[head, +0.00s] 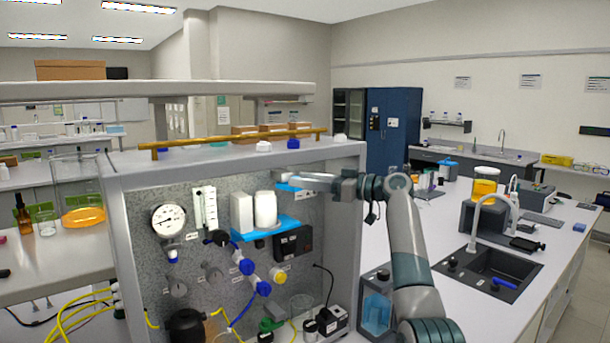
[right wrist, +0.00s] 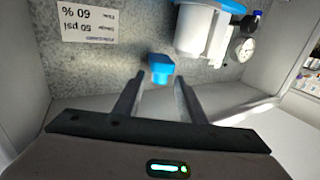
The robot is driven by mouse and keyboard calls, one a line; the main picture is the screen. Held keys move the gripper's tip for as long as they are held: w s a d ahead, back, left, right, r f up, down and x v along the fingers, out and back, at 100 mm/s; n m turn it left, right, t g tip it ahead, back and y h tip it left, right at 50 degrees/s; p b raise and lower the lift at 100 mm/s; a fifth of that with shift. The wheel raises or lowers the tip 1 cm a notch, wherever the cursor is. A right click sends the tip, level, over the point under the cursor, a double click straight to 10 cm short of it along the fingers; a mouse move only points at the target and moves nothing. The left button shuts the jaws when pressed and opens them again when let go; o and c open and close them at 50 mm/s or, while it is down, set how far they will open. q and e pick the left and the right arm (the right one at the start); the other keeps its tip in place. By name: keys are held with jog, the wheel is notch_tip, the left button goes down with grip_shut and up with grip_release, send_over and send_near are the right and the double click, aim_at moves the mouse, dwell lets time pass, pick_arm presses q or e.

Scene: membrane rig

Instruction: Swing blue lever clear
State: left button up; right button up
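The blue lever (head: 288,187) shows as a short blue piece high on the right of the grey rig panel (head: 210,285), partly hidden by my right gripper (head: 284,177). My right gripper reaches in from the right with its fingers pointing left. In the right wrist view the blue lever (right wrist: 161,68) lies just beyond and between the fingertips. Those two fingers are spread apart, with a gap around the lever and no grip on it. Whether a finger touches it I cannot tell. My left gripper is not in view.
A pressure gauge (head: 168,219), blue-handled valves (head: 264,289) and a black box (head: 294,243) crowd the panel. The rig's right side wall (head: 343,220) stands close to my right arm.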

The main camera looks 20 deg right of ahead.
jog(key=shift+w, duration=0.1)
grip_shut()
jog(key=shift+w+d+n+g+y, duration=0.25)
jog(key=shift+n+g+y, duration=0.25)
jog(key=shift+g, duration=0.15)
jog(key=shift+w+d+n+g+y, duration=0.15)
jog(key=shift+w+n+g+y, duration=0.15)
jog(key=shift+n+g, duration=0.25)
jog(key=shift+w+d+n+g+y, duration=0.2)
jog(key=shift+n+g+y, duration=0.3)
jog(key=shift+g, duration=0.2)
grip_release()
jog(key=shift+s+a, duration=0.1)
jog(key=shift+a, duration=0.05)
